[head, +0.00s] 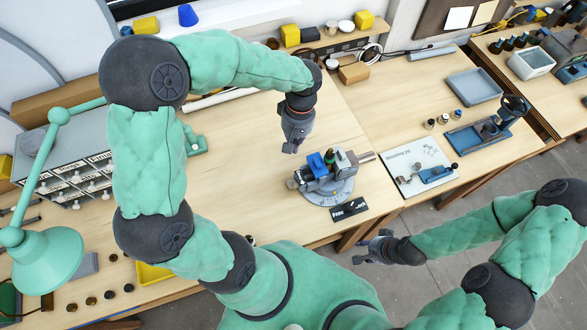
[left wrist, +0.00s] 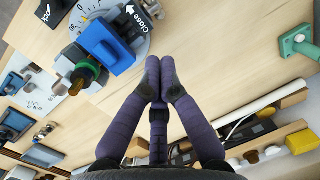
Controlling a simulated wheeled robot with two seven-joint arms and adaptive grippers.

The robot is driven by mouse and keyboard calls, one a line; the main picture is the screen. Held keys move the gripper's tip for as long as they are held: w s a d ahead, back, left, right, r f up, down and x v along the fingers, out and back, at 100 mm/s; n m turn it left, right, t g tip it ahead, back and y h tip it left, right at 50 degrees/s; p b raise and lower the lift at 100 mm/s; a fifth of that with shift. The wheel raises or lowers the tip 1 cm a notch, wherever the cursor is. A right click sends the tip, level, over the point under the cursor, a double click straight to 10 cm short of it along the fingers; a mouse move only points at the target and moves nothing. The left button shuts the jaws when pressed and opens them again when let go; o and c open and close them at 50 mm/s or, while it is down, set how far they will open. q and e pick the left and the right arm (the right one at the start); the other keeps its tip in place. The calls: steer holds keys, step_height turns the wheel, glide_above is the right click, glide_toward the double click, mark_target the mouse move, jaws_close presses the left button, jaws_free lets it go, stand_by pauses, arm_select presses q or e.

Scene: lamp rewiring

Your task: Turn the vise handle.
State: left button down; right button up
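The vise (head: 322,178) stands on a round grey dial base on the middle bench, with blue jaws and a brass piece with a green ring. It also shows in the left wrist view (left wrist: 110,45), at upper left, with a "Close" arrow label beside it. I cannot pick out its handle with certainty. My left gripper (head: 291,150) points down above the bench, just behind and left of the vise, apart from it. In the left wrist view its fingers (left wrist: 160,75) meet at the tips with nothing between them. My right gripper (head: 368,247) hangs empty in front of the bench edge, its fingers apparently spread.
A black "Free" label plate (head: 349,209) lies in front of the vise. A white board (head: 417,165) and a blue machine (head: 490,128) stand to the right. A green lamp (head: 50,262) and a drawer unit (head: 75,180) are at left. Bench left of the vise is clear.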

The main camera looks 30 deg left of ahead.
arm_select(q)
steer(key=f, duration=0.2)
steer(key=s+f, duration=0.1)
steer(key=f, duration=0.2)
steer(key=s+d+f, duration=0.1)
steer(key=f, duration=0.1)
steer(key=shift+s+f, duration=0.25)
steer(key=shift+f, duration=0.15)
steer(key=shift+s+d+f+p, duration=0.3)
steer(key=shift+s+d+f, duration=0.05)
steer(key=shift+s+f, duration=0.2)
